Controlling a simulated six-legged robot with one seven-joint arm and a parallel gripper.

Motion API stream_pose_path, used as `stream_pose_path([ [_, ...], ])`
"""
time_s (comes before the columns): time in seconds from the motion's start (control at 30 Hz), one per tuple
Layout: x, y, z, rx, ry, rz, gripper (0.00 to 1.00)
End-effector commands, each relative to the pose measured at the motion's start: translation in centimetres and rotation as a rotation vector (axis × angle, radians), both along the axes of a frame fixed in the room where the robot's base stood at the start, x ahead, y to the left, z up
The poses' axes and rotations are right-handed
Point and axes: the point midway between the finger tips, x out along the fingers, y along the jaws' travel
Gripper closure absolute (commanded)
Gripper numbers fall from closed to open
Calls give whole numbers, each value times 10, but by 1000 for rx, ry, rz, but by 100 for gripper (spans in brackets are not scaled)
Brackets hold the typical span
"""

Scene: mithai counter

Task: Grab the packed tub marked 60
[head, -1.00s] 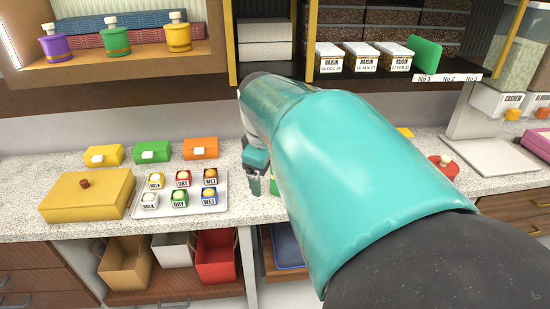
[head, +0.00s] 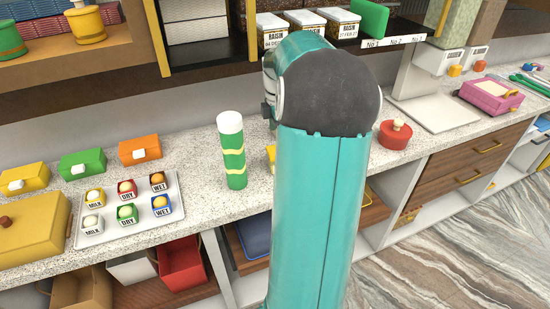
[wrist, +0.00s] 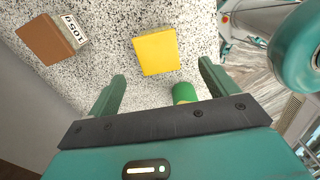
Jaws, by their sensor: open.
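No label that clearly reads 60 can be made out in either view. In the wrist view a brown box-shaped tub (wrist: 50,41) with a white label lies at the upper left; its tilted digits are hard to read. A yellow block-shaped item (wrist: 156,51) sits on the counter ahead of my fingers, with no marking visible. My gripper (wrist: 162,69) is open and empty above the counter, its fingers pointing towards the yellow item. The brown tub is outside the fingers, to the left. In the head view my arm hides the gripper and most of the yellow item (head: 270,155).
A green cylinder (head: 233,160) with a white top stands left of my arm; its green part shows near my right finger (wrist: 184,93). A tray (head: 112,233) of sweets lies left. A red lidded pot (head: 394,134) and scale (head: 438,114) stand right. Raisin tubs (head: 335,20) line the shelf.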

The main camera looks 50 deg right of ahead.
Motion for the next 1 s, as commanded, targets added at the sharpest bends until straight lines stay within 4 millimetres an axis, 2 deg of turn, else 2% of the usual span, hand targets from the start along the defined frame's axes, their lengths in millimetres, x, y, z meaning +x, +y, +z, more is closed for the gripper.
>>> stream_pose_path([
  [0.03,-3,-1,-12,3,3,-4,15],
  [0.2,-3,-1,-42,2,2,-3,15],
  [0.47,-1,-1,-63,3,2,-3,15],
  [0.7,4,-1,-98,1,2,-3,15],
  [1.0,5,-1,-104,-1,1,-3,15],
])
